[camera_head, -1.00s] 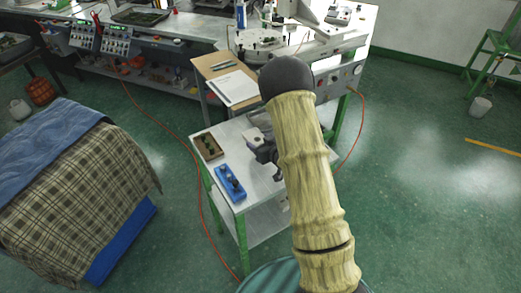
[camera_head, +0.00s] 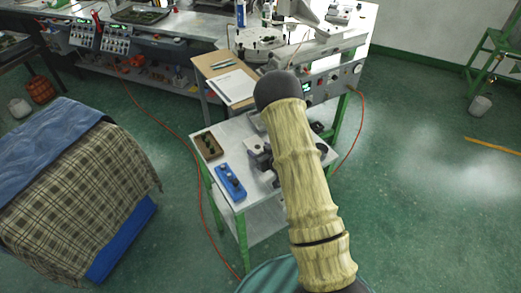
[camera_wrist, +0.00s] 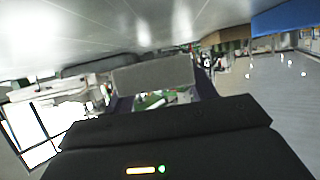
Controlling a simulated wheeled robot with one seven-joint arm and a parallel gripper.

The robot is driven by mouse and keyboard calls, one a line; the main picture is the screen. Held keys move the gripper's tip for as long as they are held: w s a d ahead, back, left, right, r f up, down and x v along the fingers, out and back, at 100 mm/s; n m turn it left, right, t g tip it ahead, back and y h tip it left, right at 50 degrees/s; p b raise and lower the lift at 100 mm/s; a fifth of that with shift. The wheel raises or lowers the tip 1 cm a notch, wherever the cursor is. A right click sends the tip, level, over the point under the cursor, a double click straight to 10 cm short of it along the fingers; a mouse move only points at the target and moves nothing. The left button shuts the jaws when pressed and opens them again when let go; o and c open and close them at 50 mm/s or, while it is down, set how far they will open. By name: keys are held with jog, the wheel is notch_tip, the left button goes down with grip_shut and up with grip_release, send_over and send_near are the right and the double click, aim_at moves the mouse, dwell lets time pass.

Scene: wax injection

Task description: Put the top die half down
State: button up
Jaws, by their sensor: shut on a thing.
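The top die half (camera_wrist: 152,76) is a grey flat block in the wrist view. It sits between the two dark fingers of my gripper (camera_wrist: 160,92), which is shut on it. The metal table top (camera_wrist: 90,25) lies close to the block in that view; I cannot tell whether they touch. In the head view my gripper (camera_head: 262,160) is over the small white-topped table (camera_head: 236,132), partly hidden by my arm. A light grey block (camera_head: 253,144) shows beside it, probably the held die half.
A blue tray (camera_head: 230,182) and a brown tray (camera_head: 208,145) with small dark parts stand at the table's left side. A clipboard stand (camera_head: 232,86) and a machine with a control panel (camera_head: 335,80) are behind. A red hose crosses the floor.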

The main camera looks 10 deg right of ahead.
jog(key=shift+s+f+b, duration=0.2)
jog(key=shift+f+b, duration=0.25)
jog(key=shift+f, duration=0.05)
jog(key=o, duration=1.3)
jog(key=shift+s+f, duration=0.1)
jog(key=shift+f, duration=0.1)
jog(key=shift+c, duration=0.2)
jog(key=shift+r+p, duration=0.65)
jog(key=shift+p, duration=0.15)
jog(key=b+v, duration=0.4)
jog(key=v, duration=0.7)
jog(key=shift+s+d+r, duration=0.15)
jog(key=shift+s+r, duration=0.05)
jog(key=shift+r, duration=0.1)
jog(key=shift+r, duration=0.1)
